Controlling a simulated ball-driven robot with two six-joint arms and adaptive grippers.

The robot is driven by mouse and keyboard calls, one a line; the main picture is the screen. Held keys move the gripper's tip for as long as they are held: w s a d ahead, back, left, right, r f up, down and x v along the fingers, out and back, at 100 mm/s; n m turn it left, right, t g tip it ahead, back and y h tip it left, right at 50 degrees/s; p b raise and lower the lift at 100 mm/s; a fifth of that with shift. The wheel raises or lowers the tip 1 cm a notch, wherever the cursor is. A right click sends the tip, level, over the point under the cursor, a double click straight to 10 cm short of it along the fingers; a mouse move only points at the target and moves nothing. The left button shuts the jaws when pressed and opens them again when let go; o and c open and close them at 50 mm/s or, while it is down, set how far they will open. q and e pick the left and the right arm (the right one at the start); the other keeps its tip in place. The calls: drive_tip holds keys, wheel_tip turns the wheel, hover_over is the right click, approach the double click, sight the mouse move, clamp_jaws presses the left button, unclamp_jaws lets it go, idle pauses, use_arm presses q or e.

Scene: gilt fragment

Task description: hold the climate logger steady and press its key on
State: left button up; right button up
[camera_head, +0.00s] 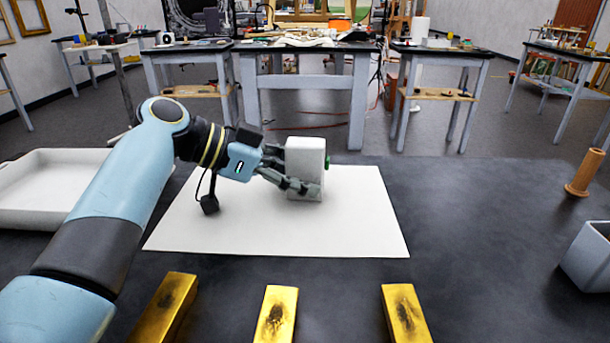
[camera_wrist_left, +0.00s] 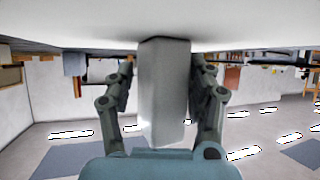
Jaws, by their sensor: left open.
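The climate logger (camera_head: 306,160) is a pale upright box standing on the white sheet (camera_head: 350,225). A green key (camera_head: 327,162) shows on its right side. My left gripper (camera_head: 303,184) reaches in from the left, low on the logger, with one finger in front of it and the other hidden behind. In the left wrist view the logger (camera_wrist_left: 165,90) stands between the two fingers of the left gripper (camera_wrist_left: 163,82), which is open around it. I cannot tell whether either finger touches it. My right gripper is not in view.
Three gilt bars, at left (camera_head: 166,308), middle (camera_head: 277,315) and right (camera_head: 405,313), lie along the near edge. A white tray (camera_head: 50,215) is at left. A wooden peg (camera_head: 585,172) and a grey bin (camera_head: 590,255) stand at right.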

use_arm(q)
drive_tip(key=shift+c, duration=0.3)
drive_tip(key=shift+o, duration=0.6)
drive_tip(key=c, duration=0.8)
drive_tip(key=shift+c, duration=0.2)
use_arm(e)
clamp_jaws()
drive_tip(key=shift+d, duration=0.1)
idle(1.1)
